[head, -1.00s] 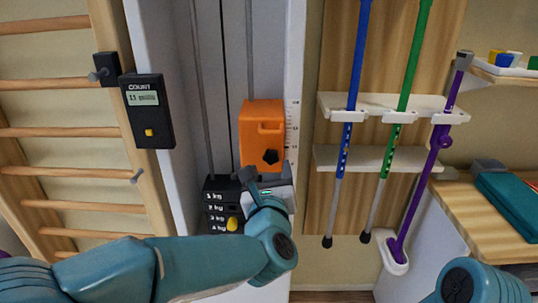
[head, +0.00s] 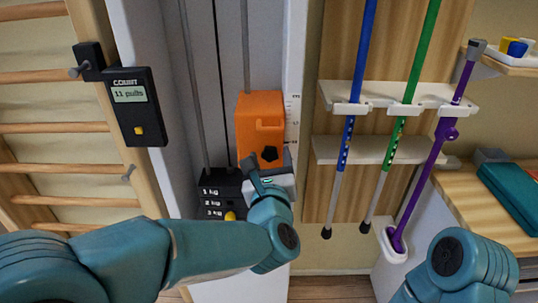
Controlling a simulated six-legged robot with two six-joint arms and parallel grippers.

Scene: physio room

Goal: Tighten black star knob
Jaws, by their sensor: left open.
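The black star knob (head: 269,154) sits on the lower front of an orange block (head: 261,112) on the pulley column. My left gripper (head: 270,163) is at the knob, with one finger to its left and below and the other to its right. The jaws are open, and the knob shows between the fingertips. I cannot tell whether a finger touches it. My right arm shows at the lower right, but its gripper is out of view.
Below the block are black weight plates (head: 216,192) with a yellow pin (head: 230,216). A counter box (head: 136,105) reading 11 pulls hangs at left. Blue (head: 358,60), green (head: 420,50) and purple (head: 435,160) poles stand in a white rack (head: 395,93) to the right.

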